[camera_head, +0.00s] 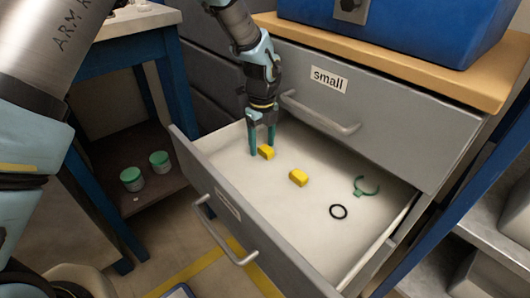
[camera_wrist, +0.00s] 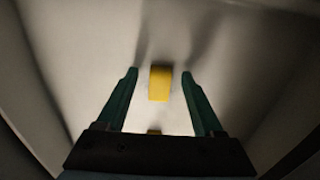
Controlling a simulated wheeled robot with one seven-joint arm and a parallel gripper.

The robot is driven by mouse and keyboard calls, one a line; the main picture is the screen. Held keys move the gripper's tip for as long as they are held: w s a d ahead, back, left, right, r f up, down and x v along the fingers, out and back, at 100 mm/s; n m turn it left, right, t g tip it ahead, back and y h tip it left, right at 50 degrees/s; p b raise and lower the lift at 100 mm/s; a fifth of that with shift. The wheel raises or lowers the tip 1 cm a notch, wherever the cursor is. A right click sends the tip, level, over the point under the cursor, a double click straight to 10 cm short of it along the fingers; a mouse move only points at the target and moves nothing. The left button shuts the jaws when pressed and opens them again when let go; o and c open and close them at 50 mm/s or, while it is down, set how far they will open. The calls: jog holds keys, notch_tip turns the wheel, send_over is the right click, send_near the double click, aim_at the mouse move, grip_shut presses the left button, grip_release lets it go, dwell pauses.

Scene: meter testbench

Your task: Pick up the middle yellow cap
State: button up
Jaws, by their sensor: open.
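Two yellow caps show in the open drawer in the head view. One yellow cap (camera_head: 266,152) lies right at my gripper's fingertips, and the other yellow cap (camera_head: 298,178) lies to the right and nearer the drawer's front. My gripper (camera_head: 262,149) points down into the drawer, open, with its two green fingers apart. In the wrist view, a yellow cap (camera_wrist: 160,84) lies between the open fingers of my gripper (camera_wrist: 160,73), with gaps on both sides. A sliver of a second yellow cap (camera_wrist: 154,132) shows at the palm's edge, mostly hidden.
The drawer also holds a black ring (camera_head: 338,212) and a green clip (camera_head: 365,188) on the right. A closed drawer labelled "small" (camera_head: 328,79) sits above and behind. The open drawer's front wall (camera_head: 232,215) stands nearby. The drawer floor between the items is bare.

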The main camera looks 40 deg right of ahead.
jog(key=shift+c, duration=0.4)
grip_shut()
jog(key=shift+r, duration=0.1)
